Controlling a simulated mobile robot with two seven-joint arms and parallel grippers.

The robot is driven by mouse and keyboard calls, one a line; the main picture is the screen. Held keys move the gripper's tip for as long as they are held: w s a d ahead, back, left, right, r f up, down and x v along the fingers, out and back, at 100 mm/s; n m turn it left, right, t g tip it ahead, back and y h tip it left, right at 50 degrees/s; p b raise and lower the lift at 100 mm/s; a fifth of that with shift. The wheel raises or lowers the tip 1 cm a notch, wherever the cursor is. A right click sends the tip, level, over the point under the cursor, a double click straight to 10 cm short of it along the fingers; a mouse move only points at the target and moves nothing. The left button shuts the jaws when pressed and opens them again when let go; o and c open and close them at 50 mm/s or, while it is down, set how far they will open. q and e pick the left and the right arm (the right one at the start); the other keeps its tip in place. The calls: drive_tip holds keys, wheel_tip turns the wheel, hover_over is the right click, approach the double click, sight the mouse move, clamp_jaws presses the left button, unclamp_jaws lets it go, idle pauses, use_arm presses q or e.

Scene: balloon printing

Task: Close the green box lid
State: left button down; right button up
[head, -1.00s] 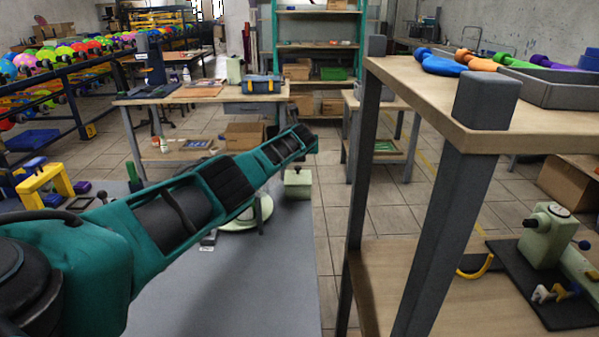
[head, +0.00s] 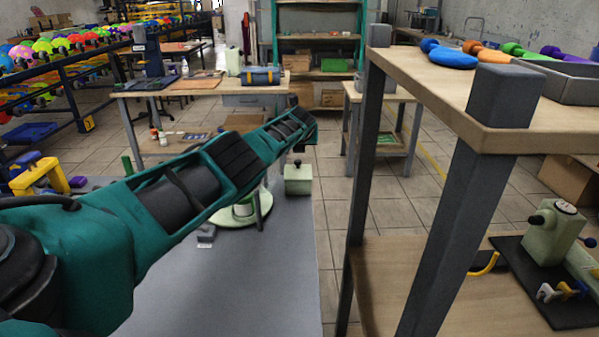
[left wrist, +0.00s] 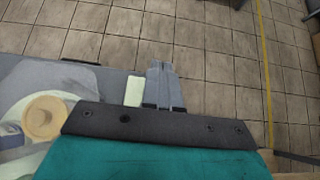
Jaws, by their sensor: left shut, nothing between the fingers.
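A small pale green box (head: 298,180) with a dark knob-like piece on top stands at the far right edge of the grey table (head: 265,285) in the head view. It is too small to tell how its lid stands. In the left wrist view a narrow pale green piece (left wrist: 134,91), probably this box, lies just left of my left gripper (left wrist: 164,70). The gripper's fingers are together and empty; contact with the box cannot be told. In the head view my left arm reaches across the table and the fingers are not clearly visible. My right gripper is not in view.
A round pale green base (head: 233,216) stands left of the box, partly behind my arm. A wooden shelf unit (head: 440,90) with dark posts rises close on the right. A workbench (head: 200,90) stands behind.

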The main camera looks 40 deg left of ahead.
use_arm(q)
drive_tip(key=p+v, duration=0.3)
drive_tip(key=v, duration=1)
idle(0.6)
drive_tip(key=shift+f, duration=0.1)
